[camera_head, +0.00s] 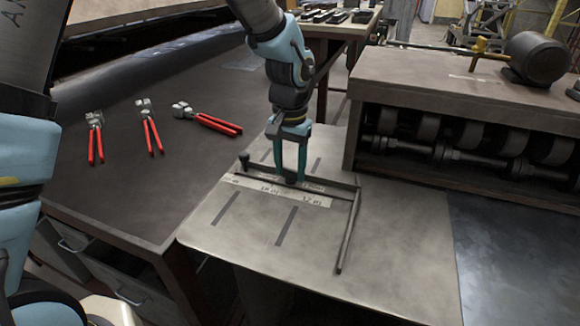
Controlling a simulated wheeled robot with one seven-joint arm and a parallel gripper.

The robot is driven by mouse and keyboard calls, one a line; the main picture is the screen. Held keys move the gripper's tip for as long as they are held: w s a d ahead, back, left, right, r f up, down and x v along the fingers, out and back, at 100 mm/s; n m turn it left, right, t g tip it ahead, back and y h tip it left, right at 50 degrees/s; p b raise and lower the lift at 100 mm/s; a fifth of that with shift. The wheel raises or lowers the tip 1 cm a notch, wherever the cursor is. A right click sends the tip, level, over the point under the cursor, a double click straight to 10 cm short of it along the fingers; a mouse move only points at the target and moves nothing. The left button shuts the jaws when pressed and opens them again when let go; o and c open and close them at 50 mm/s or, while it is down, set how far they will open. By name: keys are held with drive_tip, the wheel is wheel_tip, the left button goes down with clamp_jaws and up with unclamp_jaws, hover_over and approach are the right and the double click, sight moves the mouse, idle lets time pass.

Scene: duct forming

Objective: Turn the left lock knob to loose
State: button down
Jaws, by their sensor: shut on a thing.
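My gripper (291,176) points straight down over the fence rail on the grey metal table (400,240). Its teal fingers are shut on a small dark lock knob (290,180) on the rail, which they largely hide. Another dark upright knob (243,160) stands apart at the rail's left end, and nothing touches it. A pale scale strip (285,194) with printed figures lies along the rail. The markings near the held knob are too small to read, so its turn position cannot be told.
Several red-handled pliers-like tools (152,130) lie on the dark bench at left. A thin bar (348,235) runs forward from the rail's right end. A roller machine (450,135) with a motor (538,58) stands at right.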

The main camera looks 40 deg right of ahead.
sight(289, 170)
drive_tip(key=shift+n+b, duration=0.3)
drive_tip(key=shift+n, duration=0.5)
drive_tip(key=shift+c, duration=1.2)
unclamp_jaws()
drive_tip(key=shift+r, duration=0.15)
wheel_tip(289, 170, up, 11)
drive_tip(key=b, duration=0.2)
drive_tip(key=shift+f, duration=0.2)
